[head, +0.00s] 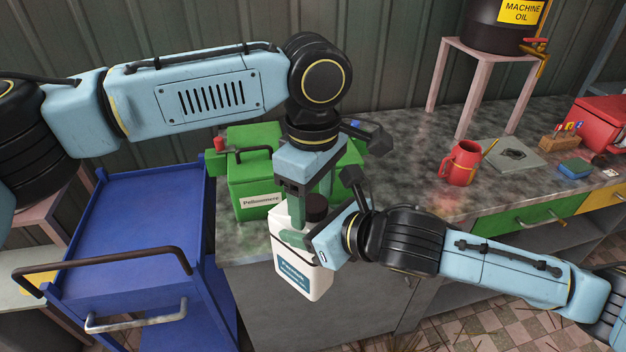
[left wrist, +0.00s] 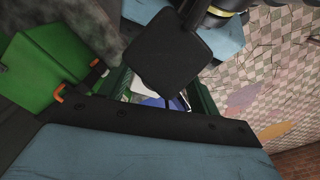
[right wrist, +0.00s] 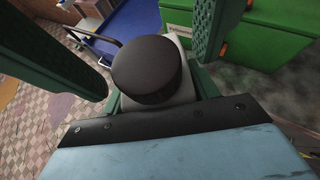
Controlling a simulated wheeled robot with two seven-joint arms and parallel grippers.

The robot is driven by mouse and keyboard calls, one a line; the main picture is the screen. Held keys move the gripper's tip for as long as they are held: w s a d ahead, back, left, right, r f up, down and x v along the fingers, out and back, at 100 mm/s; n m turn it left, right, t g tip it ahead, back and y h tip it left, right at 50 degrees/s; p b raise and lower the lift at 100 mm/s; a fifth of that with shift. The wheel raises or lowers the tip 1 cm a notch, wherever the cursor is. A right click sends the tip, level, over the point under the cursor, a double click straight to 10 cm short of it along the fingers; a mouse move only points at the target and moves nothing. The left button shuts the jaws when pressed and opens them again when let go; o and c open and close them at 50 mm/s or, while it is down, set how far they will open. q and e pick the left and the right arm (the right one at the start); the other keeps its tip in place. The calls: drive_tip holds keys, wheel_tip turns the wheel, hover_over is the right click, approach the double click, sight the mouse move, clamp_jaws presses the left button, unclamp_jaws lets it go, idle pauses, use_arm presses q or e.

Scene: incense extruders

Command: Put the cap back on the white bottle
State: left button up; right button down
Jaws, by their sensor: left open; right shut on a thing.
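The white bottle (head: 302,277) with a blue label is held by my right gripper (head: 300,237), whose green fingers close around its upper part, in front of the counter edge. The dark round cap (head: 316,206) is at the bottle's top; in the right wrist view the cap (right wrist: 147,70) covers the mouth, and I cannot tell whether it is fully seated. My left gripper (head: 311,205) points down from above, open, with its green fingers on either side of the cap and apparently apart from it. In the left wrist view a dark square part hides the cap and most of the bottle.
A green box (head: 245,180) stands on the counter (head: 400,180) just behind the bottle. A blue cart (head: 135,215) is at the left. A red mug (head: 461,163) and a pink stand (head: 480,90) are farther right. Both arms are close together around the bottle.

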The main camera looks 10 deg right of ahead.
use_arm(q)
drive_tip(key=c, duration=1.1)
drive_tip(key=m, duration=0.3)
drive_tip(key=shift+f+m, duration=0.1)
drive_tip(key=shift+m, duration=0.3)
drive_tip(key=m, duration=0.2)
drive_tip(key=shift+m, duration=0.4)
drive_tip(key=o, duration=1.1)
